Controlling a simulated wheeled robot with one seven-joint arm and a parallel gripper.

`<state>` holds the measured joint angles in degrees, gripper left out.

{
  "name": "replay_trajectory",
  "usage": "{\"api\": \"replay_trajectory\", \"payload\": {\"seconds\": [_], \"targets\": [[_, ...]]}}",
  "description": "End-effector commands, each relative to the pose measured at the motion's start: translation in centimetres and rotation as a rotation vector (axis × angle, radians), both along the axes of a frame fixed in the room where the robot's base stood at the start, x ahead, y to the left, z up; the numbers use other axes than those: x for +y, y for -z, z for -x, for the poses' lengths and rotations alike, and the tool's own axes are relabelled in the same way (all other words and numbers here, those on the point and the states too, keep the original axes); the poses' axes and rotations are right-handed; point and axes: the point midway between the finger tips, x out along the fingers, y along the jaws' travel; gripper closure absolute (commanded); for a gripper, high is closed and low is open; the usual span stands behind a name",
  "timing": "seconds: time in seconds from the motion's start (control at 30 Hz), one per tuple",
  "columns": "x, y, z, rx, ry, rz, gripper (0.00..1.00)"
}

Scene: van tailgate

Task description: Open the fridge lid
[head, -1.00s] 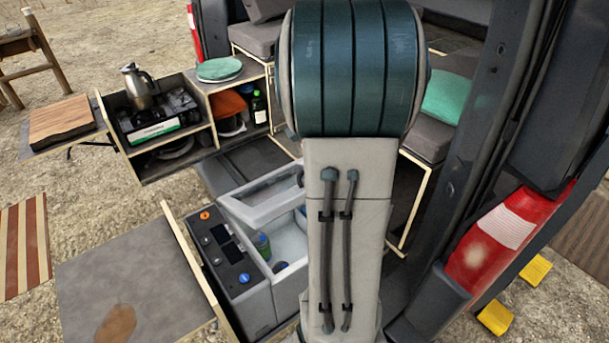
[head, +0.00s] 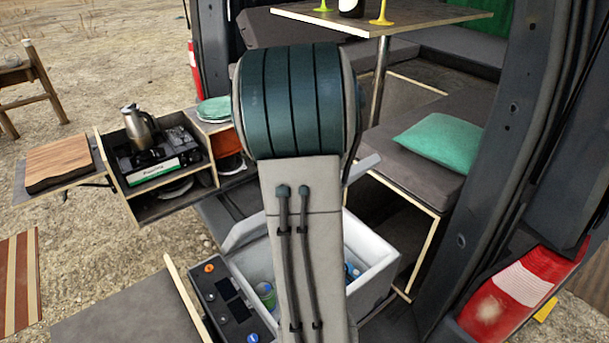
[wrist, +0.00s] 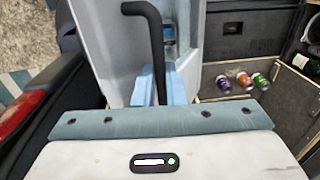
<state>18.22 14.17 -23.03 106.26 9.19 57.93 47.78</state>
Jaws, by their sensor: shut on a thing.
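The fridge (head: 375,285) is a grey box with a dark control panel (head: 222,302) on its near left side. Its white interior is exposed, with a green can (head: 266,294) and blue items (head: 352,270) inside. In the wrist view the lid (wrist: 105,35) is a raised, light grey panel filling the upper middle. A black bent handle (wrist: 156,50) runs down it between the pale blue fingers of my gripper (wrist: 163,84), which is shut on it. In the head view my arm hides the gripper and most of the lid; a pale edge (head: 366,168) shows right of my arm.
A kitchen box with a kettle (head: 140,128) on a stove stands at left. A table (head: 440,14) and a seat with a green cushion (head: 440,143) are behind. The van's tail light (head: 508,300) and pillar are close at right. Several cans (wrist: 243,79) show in the wrist view.

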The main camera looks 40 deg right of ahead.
Motion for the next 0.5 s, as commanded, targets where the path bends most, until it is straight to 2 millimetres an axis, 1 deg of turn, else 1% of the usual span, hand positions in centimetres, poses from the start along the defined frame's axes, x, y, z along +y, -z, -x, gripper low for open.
{"api": "replay_trajectory", "payload": {"seconds": [0.17,0.2,0.27,0.5], "targets": [[0.05,0.2,0.0,0.003,-0.003,0.0,1.0],[0.05,0.2,0.01,0.002,-0.003,0.0,0.84],[0.04,0.18,0.02,0.002,-0.003,0.0,0.67],[-0.12,0.07,0.13,0.001,0.002,0.0,0.67]]}}
